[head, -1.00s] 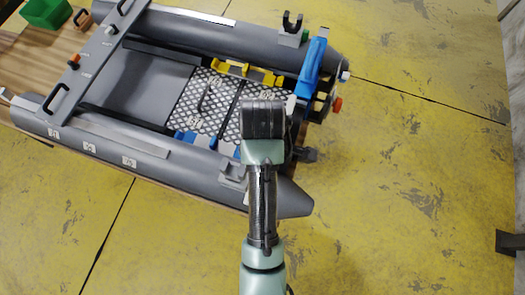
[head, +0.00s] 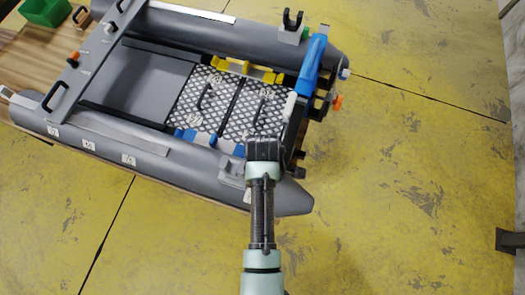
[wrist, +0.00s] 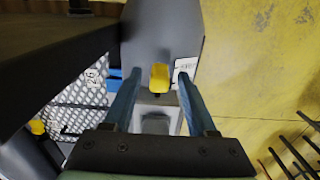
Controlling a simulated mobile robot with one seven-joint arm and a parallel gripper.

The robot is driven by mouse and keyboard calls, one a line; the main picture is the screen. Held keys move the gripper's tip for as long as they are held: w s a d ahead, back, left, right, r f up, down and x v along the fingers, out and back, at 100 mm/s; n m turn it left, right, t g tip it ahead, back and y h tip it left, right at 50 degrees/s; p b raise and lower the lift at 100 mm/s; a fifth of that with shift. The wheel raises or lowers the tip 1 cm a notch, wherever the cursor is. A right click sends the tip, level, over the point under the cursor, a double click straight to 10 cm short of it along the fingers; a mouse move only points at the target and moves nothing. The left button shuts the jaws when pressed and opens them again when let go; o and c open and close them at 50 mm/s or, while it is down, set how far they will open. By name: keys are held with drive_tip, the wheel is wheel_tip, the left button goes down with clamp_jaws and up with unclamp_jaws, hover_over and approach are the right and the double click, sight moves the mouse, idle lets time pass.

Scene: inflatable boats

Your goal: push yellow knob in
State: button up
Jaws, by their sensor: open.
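The yellow knob (wrist: 159,77) shows in the wrist view on the grey boat tube (wrist: 158,30), beside a white label (wrist: 185,68). My gripper (wrist: 159,74) is open, with one blue finger on each side of the knob in the picture. Gaps show between the knob and both fingers; I cannot tell the height between them. In the head view my arm's end (head: 264,150) is over the near tube (head: 120,152), close to its pointed end. The knob cannot be made out there, and my fingers are hidden behind the wrist.
A pale grey fixture (wrist: 155,118) lies between my fingers, below the knob in the picture. The mesh floor panel (head: 215,105) is left of my arm. A blue motor-like part (head: 312,62) stands at the stern. Yellow floor (head: 420,190) lies clear to the right.

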clamp_jaws()
idle(1.4)
